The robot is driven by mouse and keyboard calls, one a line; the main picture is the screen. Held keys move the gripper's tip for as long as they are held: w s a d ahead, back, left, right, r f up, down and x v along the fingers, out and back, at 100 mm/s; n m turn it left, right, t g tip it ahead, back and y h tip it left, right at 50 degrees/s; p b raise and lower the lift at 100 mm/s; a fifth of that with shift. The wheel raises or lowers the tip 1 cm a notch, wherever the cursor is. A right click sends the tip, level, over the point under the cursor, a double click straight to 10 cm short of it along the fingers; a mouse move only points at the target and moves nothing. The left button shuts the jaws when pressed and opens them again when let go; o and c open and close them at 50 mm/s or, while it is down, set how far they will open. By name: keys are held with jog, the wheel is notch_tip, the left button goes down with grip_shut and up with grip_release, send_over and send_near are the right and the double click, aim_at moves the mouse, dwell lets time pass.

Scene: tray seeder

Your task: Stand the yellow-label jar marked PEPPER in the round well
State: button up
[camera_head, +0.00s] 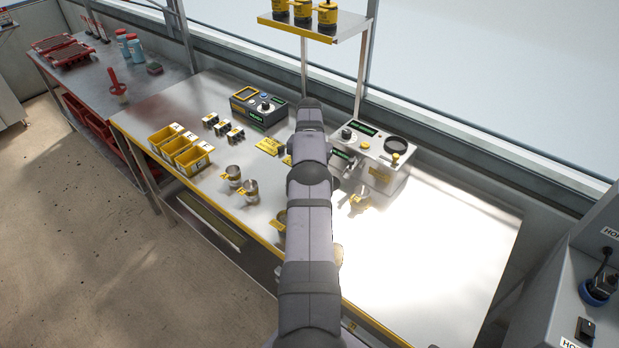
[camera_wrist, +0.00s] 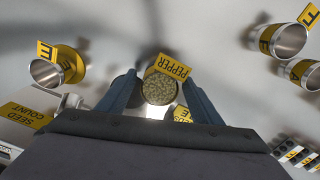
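The jar marked PEPPER (camera_wrist: 159,91) shows in the wrist view from above, with an open round mouth full of speckled grains and a yellow label (camera_wrist: 168,68) on its rim. My gripper (camera_wrist: 161,84) has one dark blue finger on each side of it. The fingers look spread, with a narrow gap at the right.
Other yellow-labelled metal jars stand on the bench: two at left (camera_head: 233,176) (camera_head: 250,190), one before the machine (camera_head: 359,203), another partly behind my arm (camera_head: 281,219). Yellow bins (camera_head: 195,159) and a dark control box (camera_head: 262,112) stand further left. The bench's right part is clear.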

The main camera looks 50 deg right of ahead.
jog(key=shift+r, duration=0.15)
jog(key=shift+r, duration=0.55)
notch_tip(320, 180, up, 11)
jog(key=p, duration=0.5)
jog(key=shift+w, duration=0.1)
